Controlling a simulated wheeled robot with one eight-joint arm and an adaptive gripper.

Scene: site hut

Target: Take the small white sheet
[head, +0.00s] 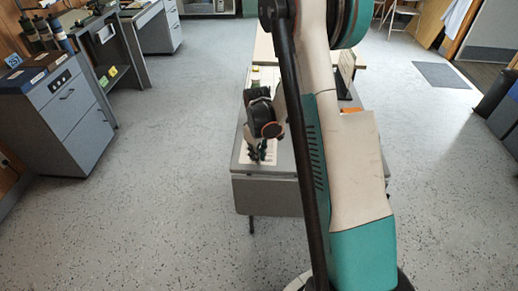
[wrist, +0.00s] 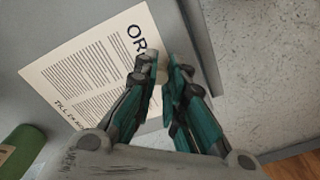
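A pale sheet printed with black text (wrist: 95,65) lies flat on the grey table top in the wrist view. Large letters "OR" show by its right edge, and the fingers hide part of that side. In the head view the sheet (head: 270,158) is on the near end of the table, partly behind my gripper. My gripper (wrist: 165,66) is over the sheet's right edge, fingers pointing down at it. I cannot tell whether the tips touch the sheet.
The grey table (head: 265,195) stands ahead of me, partly hidden by my arm. A green rounded object (wrist: 22,150) lies left of the sheet in the wrist view. An orange item (head: 351,110) is on the table's right side. Drawer cabinets (head: 62,120) stand left. Floor on both sides is clear.

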